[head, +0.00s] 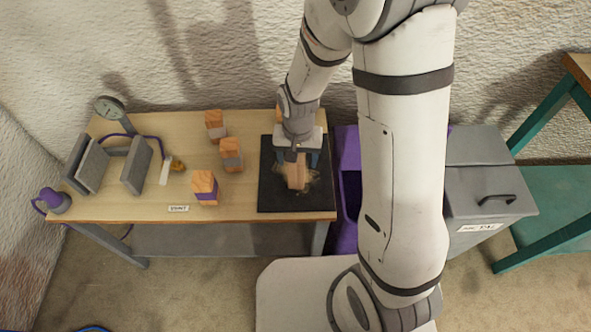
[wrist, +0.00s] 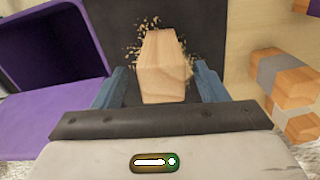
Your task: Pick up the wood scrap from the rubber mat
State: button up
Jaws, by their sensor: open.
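The wood scrap (head: 296,173) is a pale block on the black rubber mat (head: 278,200), with sawdust scattered around it. In the wrist view the wood scrap (wrist: 163,68) stands between the two blue fingers of my gripper (wrist: 160,88). The fingers are apart, with a gap on each side of the block. In the head view my gripper (head: 297,160) is over the mat from above and hides part of the scrap. The dark mat (wrist: 120,30) also shows behind the block in the wrist view.
Several wooden blocks with grey or purple bands, such as this one (head: 206,187), stand left of the mat. A grey clamp-like fixture (head: 135,165) and a purple-handled tool (head: 52,201) are farther left. A purple bin (head: 346,155) is beside the table's right edge.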

notch_tip(320, 180, down, 3)
jog(key=shift+w+a+f, duration=0.1)
jog(key=shift+f, duration=0.05)
jog(key=c, duration=1.1)
